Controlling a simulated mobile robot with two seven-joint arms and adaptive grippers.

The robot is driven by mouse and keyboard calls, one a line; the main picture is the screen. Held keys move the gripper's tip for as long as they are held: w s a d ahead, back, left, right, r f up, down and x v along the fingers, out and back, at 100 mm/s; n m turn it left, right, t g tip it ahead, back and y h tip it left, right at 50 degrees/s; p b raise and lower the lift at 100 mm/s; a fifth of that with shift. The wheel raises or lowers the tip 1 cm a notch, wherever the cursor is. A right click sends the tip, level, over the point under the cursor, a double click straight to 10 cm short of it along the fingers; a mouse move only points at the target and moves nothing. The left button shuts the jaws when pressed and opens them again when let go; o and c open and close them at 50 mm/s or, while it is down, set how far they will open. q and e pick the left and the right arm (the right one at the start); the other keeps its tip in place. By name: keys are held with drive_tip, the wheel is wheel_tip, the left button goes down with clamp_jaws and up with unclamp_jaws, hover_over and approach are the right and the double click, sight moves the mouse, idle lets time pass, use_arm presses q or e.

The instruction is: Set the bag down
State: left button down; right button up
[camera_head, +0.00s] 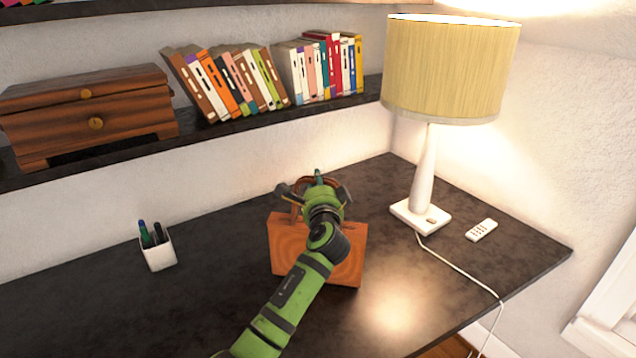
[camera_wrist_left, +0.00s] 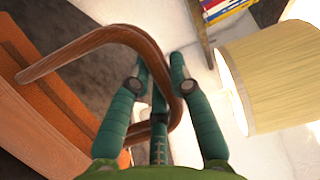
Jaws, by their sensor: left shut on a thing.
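An orange-brown bag (camera_head: 346,269) is at the middle of the dark desk in the head view, partly hidden behind my green left arm. My left gripper (camera_head: 317,184) is at the bag's handle, above its body. In the left wrist view, the brown handle (camera_wrist_left: 85,50) loops between the teal fingers of the left gripper (camera_wrist_left: 160,75), which is shut on it. The bag's body (camera_wrist_left: 40,120) is at the left of that view, looking upright. Whether its base touches the desk is hard to tell. My right gripper is not in view.
On the dark desk (camera_head: 215,285) stand a white pen cup (camera_head: 158,252), a lamp (camera_head: 428,180) and a white remote (camera_head: 481,230). The lamp's cord crosses the right side. A shelf above holds a wooden chest (camera_head: 90,115) and books (camera_head: 230,85).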

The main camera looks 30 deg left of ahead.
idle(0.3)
use_arm(q)
drive_tip(key=c, duration=1.4)
unclamp_jaws()
drive_tip(key=shift+f, duration=0.3)
drive_tip(key=shift+o, duration=1.3)
drive_tip(key=shift+s+d+r, duration=0.1)
drive_tip(key=b+v, duration=0.2)
drive_tip(key=v, duration=1)
drive_tip(key=shift+b, duration=0.35)
